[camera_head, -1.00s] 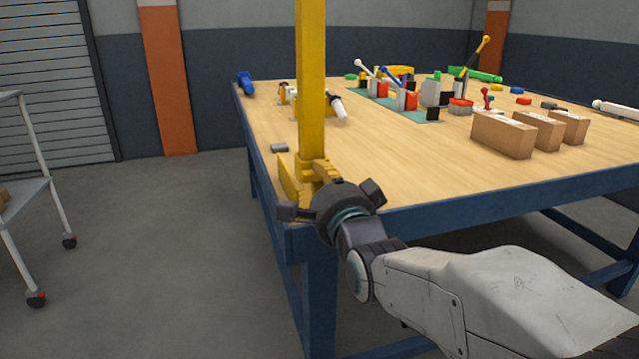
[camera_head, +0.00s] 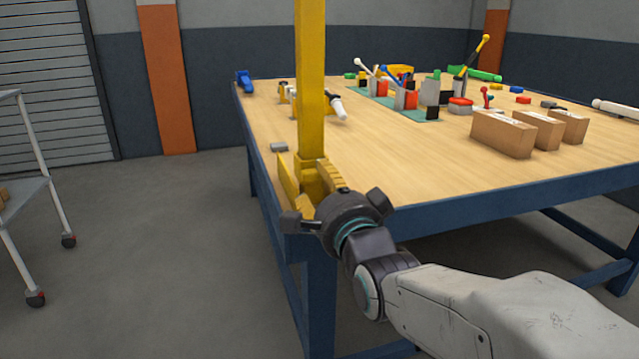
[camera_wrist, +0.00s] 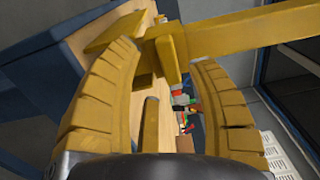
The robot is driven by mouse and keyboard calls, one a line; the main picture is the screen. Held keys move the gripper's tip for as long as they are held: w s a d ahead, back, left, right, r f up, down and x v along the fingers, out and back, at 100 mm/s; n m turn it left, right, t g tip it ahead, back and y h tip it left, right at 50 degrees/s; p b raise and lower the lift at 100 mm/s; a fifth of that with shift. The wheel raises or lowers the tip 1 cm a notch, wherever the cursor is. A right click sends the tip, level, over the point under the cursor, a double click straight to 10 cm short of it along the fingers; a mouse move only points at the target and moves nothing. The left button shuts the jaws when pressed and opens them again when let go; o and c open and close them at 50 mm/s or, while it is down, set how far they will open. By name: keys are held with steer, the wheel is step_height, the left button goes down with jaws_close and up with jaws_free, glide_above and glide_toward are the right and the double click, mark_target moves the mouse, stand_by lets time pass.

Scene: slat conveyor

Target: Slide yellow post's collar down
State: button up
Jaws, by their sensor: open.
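The yellow post (camera_head: 311,85) stands upright at the near left corner of the workbench. In the wrist view the post (camera_wrist: 260,32) runs sideways from the right edge toward a yellow block with a short tab (camera_wrist: 168,62), which looks like the collar; I cannot clearly part it from the post's foot. My gripper (camera_head: 316,182) is at the low end of the post, on the near side. In the wrist view my gripper (camera_wrist: 166,58) is open, its ridged yellow fingers on either side of the tab. Whether they touch it is unclear.
The workbench (camera_head: 400,165) has a blue edge close to my gripper. Brown blocks (camera_head: 503,137) stand on its right, and levers on a green mat (camera_head: 425,115) stand further back. A grey cart (camera_head: 30,190) stands at far left. The floor between is free.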

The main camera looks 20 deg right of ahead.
steer(key=shift+s, duration=2.5)
